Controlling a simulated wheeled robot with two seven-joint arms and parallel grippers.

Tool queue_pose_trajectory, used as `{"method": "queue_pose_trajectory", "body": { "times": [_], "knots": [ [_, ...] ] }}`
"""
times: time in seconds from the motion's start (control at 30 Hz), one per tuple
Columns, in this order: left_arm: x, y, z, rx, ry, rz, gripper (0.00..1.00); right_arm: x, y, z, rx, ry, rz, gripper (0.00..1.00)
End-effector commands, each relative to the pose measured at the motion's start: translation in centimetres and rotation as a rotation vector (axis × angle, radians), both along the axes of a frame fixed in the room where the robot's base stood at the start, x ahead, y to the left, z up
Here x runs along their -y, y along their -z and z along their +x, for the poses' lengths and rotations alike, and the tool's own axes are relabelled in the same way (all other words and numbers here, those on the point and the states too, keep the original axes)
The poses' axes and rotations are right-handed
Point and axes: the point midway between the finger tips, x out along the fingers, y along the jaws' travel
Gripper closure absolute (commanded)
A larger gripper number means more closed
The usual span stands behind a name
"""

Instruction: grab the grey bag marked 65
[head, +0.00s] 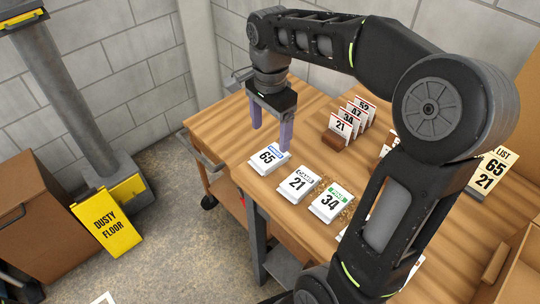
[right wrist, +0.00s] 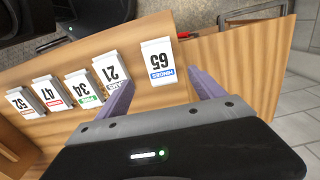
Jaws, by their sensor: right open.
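The bag marked 65 (head: 268,160) lies flat near the table's left edge, at the end of a row of bags. It looks white with a blue label band, not clearly grey. It also shows in the right wrist view (right wrist: 158,62), upside down. My right gripper (head: 270,138) is open and empty, with its purple fingers pointing down just above and behind the bag. In the right wrist view the fingers (right wrist: 160,80) spread to either side of the bag's near end. I cannot tell whether they touch it. My left gripper is not in view.
Bags marked 21 (head: 299,184) and 34 (head: 330,203) lie beside it, and 47 (right wrist: 53,92) and 52 (right wrist: 25,102) follow. A wooden card holder (head: 337,139) stands behind. A list sign (head: 492,171) reads 65, 21.

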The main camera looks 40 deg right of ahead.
Motion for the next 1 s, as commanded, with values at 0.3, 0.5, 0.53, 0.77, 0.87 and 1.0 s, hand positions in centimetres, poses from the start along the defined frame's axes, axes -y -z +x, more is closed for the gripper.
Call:
{"method": "queue_pose_trajectory", "body": {
  "times": [0.3, 0.5, 0.53, 0.77, 0.87, 1.0],
  "knots": [
    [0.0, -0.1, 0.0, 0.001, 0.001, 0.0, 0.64, 0.0, 2.5, 0.0, -0.002, 0.0, 0.0, 0.22],
    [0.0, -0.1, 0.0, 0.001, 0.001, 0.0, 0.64, 0.0, 2.5, 0.0, -0.001, 0.0, 0.0, 0.22],
    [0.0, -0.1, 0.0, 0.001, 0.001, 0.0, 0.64, 0.0, 2.5, 0.0, -0.001, -0.001, 0.0, 0.22],
    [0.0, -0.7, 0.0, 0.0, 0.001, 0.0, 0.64, 0.0, 4.7, -0.1, -0.006, 0.0, 0.001, 0.22],
    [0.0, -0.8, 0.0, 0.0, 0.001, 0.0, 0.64, -0.1, 6.3, 0.0, -0.006, -0.001, 0.002, 0.22],
    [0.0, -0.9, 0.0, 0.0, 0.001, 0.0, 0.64, -0.1, 7.6, 0.0, -0.002, -0.001, 0.001, 0.22]
  ]
}}
